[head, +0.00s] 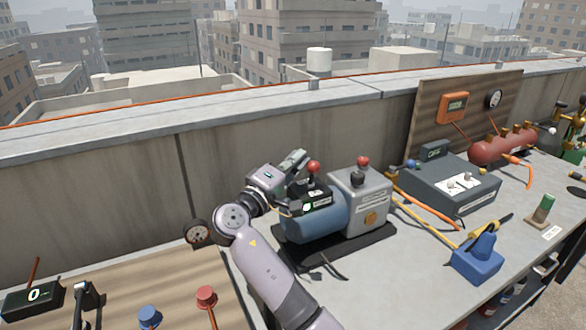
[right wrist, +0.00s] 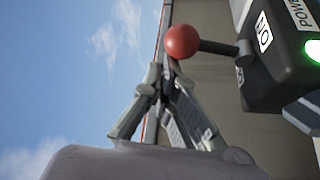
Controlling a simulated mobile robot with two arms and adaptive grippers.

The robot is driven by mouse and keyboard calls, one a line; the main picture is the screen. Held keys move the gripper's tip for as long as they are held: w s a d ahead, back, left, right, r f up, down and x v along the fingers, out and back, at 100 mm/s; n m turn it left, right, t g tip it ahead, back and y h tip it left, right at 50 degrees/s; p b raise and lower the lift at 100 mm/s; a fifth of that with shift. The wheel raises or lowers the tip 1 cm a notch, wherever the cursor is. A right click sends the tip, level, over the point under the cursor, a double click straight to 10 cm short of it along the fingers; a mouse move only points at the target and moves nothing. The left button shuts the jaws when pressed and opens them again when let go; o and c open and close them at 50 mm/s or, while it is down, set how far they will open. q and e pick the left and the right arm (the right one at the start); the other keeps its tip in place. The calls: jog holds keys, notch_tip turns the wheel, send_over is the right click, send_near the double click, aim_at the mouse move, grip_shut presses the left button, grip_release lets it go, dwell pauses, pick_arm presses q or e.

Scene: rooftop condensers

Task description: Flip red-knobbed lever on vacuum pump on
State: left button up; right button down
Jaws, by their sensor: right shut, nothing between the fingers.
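The vacuum pump has a blue motor (head: 318,222) and a grey housing (head: 372,203) on a dark base. A black switch box (head: 318,198) sits on the motor; in the right wrist view the box (right wrist: 272,65) shows an ON label and a glowing green lamp (right wrist: 313,50). Its lever ends in a red ball knob (head: 314,167), also in the right wrist view (right wrist: 182,41). My right gripper (head: 303,157) is shut and empty beside the knob. In the right wrist view the fingertips (right wrist: 162,74) are just below the knob; I cannot tell whether they touch. My left gripper is not in view.
A second red knob (head: 363,161) tops the grey housing. Right of the pump are a grey instrument box (head: 450,182), hoses and a blue tool (head: 480,257). A board (head: 120,285) with gauges and valves lies at the left. A parapet wall (head: 240,150) runs behind.

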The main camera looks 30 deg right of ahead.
jog(key=shift+s, duration=0.7)
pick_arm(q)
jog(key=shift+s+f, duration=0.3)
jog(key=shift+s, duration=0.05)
pick_arm(e)
jog(key=shift+s+f, duration=0.1)
jog(key=shift+s+a+f, duration=0.15)
jog(key=shift+s+a, duration=0.05)
jog(key=shift+a, duration=0.35)
jog(key=r+v, duration=0.1)
jog(key=v, duration=0.5)
jog(key=shift+a+f, duration=0.25)
jog(key=shift+f, duration=0.15)
